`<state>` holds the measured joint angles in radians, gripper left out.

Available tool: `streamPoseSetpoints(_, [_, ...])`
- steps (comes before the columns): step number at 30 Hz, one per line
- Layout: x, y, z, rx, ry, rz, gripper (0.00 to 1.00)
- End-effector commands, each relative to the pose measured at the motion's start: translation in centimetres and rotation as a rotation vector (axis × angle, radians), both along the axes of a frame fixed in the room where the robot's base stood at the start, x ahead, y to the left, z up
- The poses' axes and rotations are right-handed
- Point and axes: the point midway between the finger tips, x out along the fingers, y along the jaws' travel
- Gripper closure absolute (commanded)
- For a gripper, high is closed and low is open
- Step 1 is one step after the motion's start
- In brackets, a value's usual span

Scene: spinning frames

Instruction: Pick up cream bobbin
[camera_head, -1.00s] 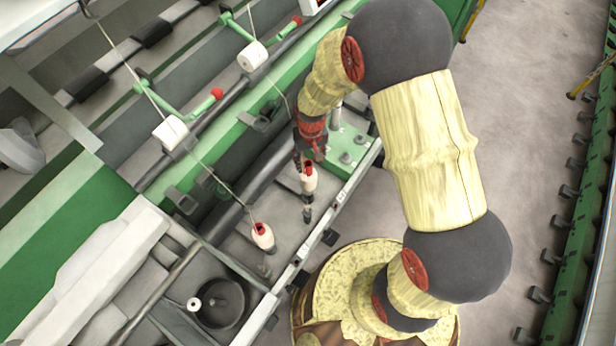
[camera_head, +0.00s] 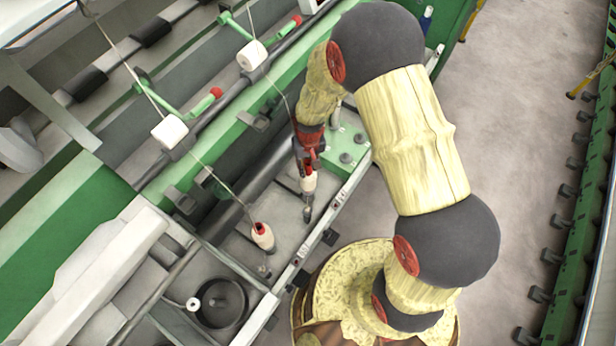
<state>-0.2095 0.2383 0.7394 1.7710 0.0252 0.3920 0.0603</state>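Two cream bobbins with red tops stand on spindles along the machine's rail. One cream bobbin (camera_head: 308,183) is directly below my gripper (camera_head: 306,167). The gripper points down and its fingertips are at the bobbin's red top, which they partly cover. The fingers are small and dark here, so I cannot tell whether they are open or closed on it, or whether they touch it. The other cream bobbin (camera_head: 263,237) stands free, lower left, with a thread running up from it.
A green machine block (camera_head: 345,150) lies right behind the gripper. White rollers (camera_head: 169,131) on green arms with red knobs hang at upper left. A black bowl (camera_head: 222,303) sits lower left.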

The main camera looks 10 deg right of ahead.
Motion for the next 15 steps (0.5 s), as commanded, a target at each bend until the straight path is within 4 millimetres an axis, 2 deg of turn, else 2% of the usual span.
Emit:
streamPoseSetpoints(11, [0.0, 0.0, 0.01, 0.0, 0.0, 0.0, 1.0])
streamPoseSetpoints(15, [0.0, 0.0, 0.01, 0.0, 0.0, 0.0, 1.0])
